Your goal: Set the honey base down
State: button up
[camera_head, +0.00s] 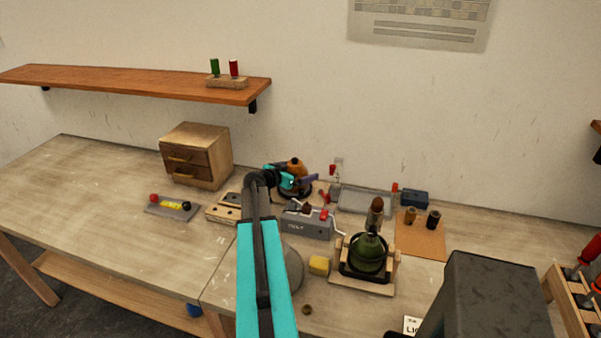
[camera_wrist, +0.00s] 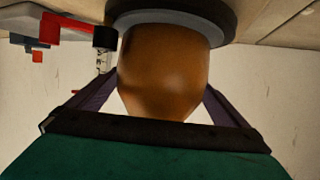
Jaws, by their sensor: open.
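The honey base (camera_head: 295,163), an orange-brown rounded body on a dark round foot, stands upright at the back of the bench in the head view. In the wrist view the honey base (camera_wrist: 165,70) appears upside down, its dark foot at the top against the bench surface. My gripper (camera_head: 300,181) is at the base, with its purple fingers on either side of the body. In the wrist view my gripper (camera_wrist: 160,105) is open around the base, with light gaps between the fingers and the lower body. Part of the base is hidden by my gripper in the head view.
A grey box with a crank (camera_head: 308,226) stands just in front. A green base (camera_head: 368,252) sits in a wooden cradle to the right. A grey tray (camera_head: 362,201) lies right of the honey base, and a drawer cabinet (camera_head: 196,156) stands left. The bench's far left is clear.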

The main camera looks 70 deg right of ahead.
jog(key=b+v, duration=0.4)
jog(key=v, duration=0.7)
jog(key=shift+s, duration=0.1)
dwell(0.6)
